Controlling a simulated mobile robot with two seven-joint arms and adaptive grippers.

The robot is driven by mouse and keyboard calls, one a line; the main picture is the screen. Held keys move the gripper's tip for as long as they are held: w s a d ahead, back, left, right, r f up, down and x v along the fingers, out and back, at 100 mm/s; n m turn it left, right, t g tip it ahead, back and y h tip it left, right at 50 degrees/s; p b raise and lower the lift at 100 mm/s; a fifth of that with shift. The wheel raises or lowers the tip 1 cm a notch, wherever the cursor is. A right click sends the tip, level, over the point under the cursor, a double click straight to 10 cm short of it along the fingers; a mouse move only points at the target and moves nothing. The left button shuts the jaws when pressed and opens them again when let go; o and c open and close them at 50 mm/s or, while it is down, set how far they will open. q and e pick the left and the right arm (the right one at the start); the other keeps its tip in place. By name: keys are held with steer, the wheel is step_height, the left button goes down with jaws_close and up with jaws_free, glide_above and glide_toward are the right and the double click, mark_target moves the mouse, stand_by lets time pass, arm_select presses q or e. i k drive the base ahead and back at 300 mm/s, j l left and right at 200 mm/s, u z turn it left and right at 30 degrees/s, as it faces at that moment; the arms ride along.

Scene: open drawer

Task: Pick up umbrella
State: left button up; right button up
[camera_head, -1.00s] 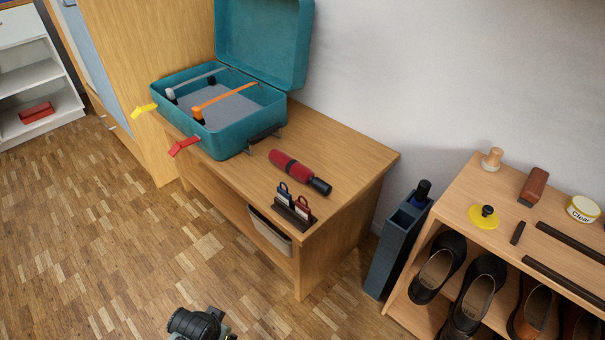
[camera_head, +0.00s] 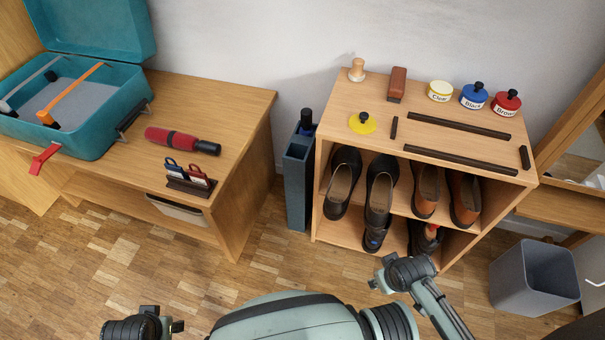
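A red folded umbrella (camera_head: 181,140) with a black handle lies on the wooden bench (camera_head: 240,105), its handle end pointing right. It lies right of the open teal suitcase (camera_head: 100,140). Part of my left arm, with a dark end (camera_head: 142,326), shows at the bottom left edge, well below the bench and apart from the umbrella. My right arm, with a dark end (camera_head: 408,270), is at the lower right, in front of the shoe shelf. Neither touches the umbrella. The fingers of both grippers cannot be made out clearly.
A small holder (camera_head: 190,186) with red and blue items stands at the bench's front edge, near the umbrella. A blue-grey stand (camera_head: 296,190) holds a dark-topped item. The shoe shelf (camera_head: 325,150) and a grey bin (camera_head: 530,280) are at right. Floor before the bench is clear.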

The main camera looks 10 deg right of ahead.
mark_target(159, 135)
steer(key=i+j, duration=0.4)
steer(key=j, duration=0.15)
steer(key=i+j+u, duration=0.1)
steer(key=i+j, duration=0.3)
steer(key=j, duration=0.2)
